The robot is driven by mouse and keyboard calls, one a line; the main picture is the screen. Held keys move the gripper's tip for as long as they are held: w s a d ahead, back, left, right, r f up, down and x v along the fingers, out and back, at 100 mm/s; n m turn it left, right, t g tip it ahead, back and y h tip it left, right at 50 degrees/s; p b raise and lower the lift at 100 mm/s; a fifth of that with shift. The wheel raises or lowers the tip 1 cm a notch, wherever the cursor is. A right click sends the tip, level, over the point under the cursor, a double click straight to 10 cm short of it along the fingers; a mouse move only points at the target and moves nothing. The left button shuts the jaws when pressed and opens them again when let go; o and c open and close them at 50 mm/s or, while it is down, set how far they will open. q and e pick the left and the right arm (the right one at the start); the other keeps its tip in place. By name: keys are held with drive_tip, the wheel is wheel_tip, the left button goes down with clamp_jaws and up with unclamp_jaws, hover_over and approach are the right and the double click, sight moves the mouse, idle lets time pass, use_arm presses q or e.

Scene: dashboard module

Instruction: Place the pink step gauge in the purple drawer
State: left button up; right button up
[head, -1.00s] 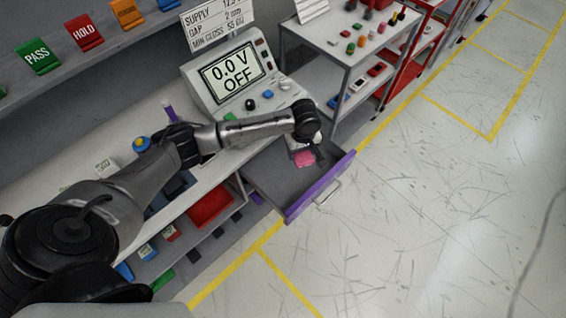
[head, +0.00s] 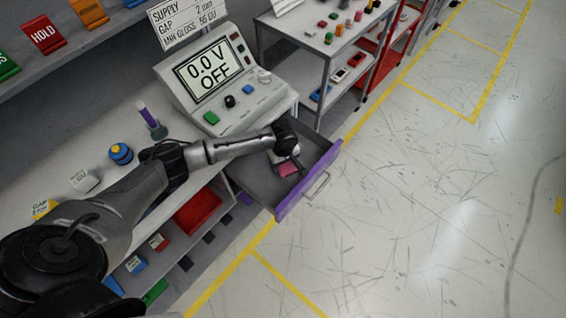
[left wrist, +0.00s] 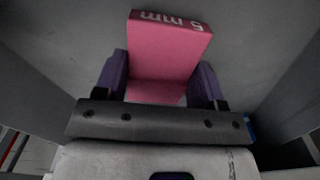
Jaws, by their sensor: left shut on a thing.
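The purple drawer (head: 309,178) is pulled out from the bench, with its purple front panel and grey handle facing the floor area. My left gripper (head: 289,162) is over the drawer's grey interior, pointing down. It is shut on the pink step gauge (head: 288,171), which shows low within the drawer's walls. In the left wrist view the pink gauge (left wrist: 168,52) with "5 mm" lettering sits between the two purple fingers of the gripper (left wrist: 161,80). Grey drawer surfaces surround it. Whether the gauge touches the drawer floor I cannot tell. My right gripper is not in view.
A power supply panel (head: 210,75) reading "0.0 V OFF" stands on the bench behind the drawer. A grey shelf cart (head: 300,45) stands at the back right. A red bin (head: 197,210) lies under the bench. The floor right of the drawer is clear.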

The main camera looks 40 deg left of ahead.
use_arm(q)
drive_tip(key=shift+f, duration=0.3)
drive_tip(key=o, duration=0.9)
drive_tip(key=shift+o, duration=0.2)
wheel_tip(320, 180, up, 12)
drive_tip(key=p, duration=0.3)
drive_tip(key=shift+r, duration=0.15)
